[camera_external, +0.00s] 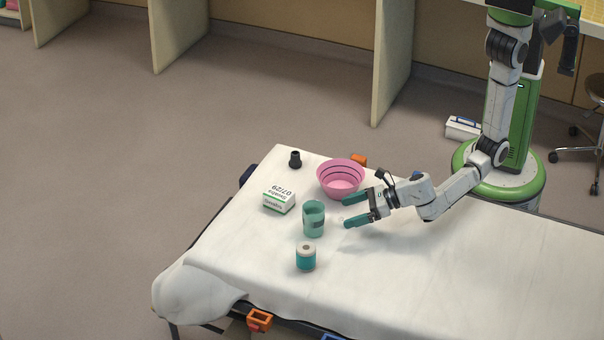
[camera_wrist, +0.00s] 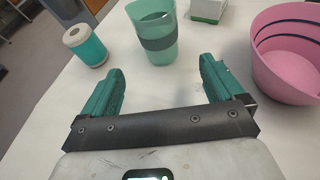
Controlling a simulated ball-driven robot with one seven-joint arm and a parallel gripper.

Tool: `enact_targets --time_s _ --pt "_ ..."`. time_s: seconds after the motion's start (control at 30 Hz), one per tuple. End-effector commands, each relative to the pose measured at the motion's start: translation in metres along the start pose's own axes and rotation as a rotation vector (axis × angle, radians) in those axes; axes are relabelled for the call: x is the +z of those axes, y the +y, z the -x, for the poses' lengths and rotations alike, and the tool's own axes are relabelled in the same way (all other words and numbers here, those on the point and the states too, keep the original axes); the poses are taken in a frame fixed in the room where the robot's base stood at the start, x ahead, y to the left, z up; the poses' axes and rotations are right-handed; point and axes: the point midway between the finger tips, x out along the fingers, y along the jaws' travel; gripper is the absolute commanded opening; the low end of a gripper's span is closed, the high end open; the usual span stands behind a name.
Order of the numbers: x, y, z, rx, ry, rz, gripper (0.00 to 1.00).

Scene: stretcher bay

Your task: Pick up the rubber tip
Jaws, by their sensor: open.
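The rubber tip (camera_external: 295,159), a small black flared piece, stands upright near the far left corner of the white-covered stretcher (camera_external: 400,270) in the external view. I cannot make it out in the wrist view. My gripper (camera_external: 346,212) is low over the stretcher, to the right of and nearer the camera than the rubber tip, well apart from it. Its two green fingers are spread with nothing held between them, as the wrist view also shows (camera_wrist: 160,75).
A pink bowl (camera_external: 341,187), a Swabs box (camera_external: 279,202) and a green cup (camera_external: 314,227) stand between my gripper and the rubber tip or beside that path. A teal-and-white canister (camera_external: 306,262) stands nearer the camera. The stretcher's right part is clear.

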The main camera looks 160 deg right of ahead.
Motion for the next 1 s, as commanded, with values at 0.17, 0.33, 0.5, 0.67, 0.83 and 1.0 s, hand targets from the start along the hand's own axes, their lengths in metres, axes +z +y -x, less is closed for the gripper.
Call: enact_targets --time_s 0.17,0.33,0.5,0.67,0.83,1.0 --pt "0.0000 0.0000 0.0000 0.000 0.000 0.000 0.94" --pt "0.0000 0.0000 0.0000 0.000 0.000 0.000 0.94" --pt "0.0000 0.0000 0.0000 0.000 0.000 0.000 0.87" --pt "0.0000 0.0000 0.0000 0.000 0.000 0.000 0.71" --pt "-0.0001 0.0000 0.0000 0.000 0.000 0.000 0.67" --pt "0.0053 0.0004 0.0019 0.000 -0.002 -0.002 0.67"
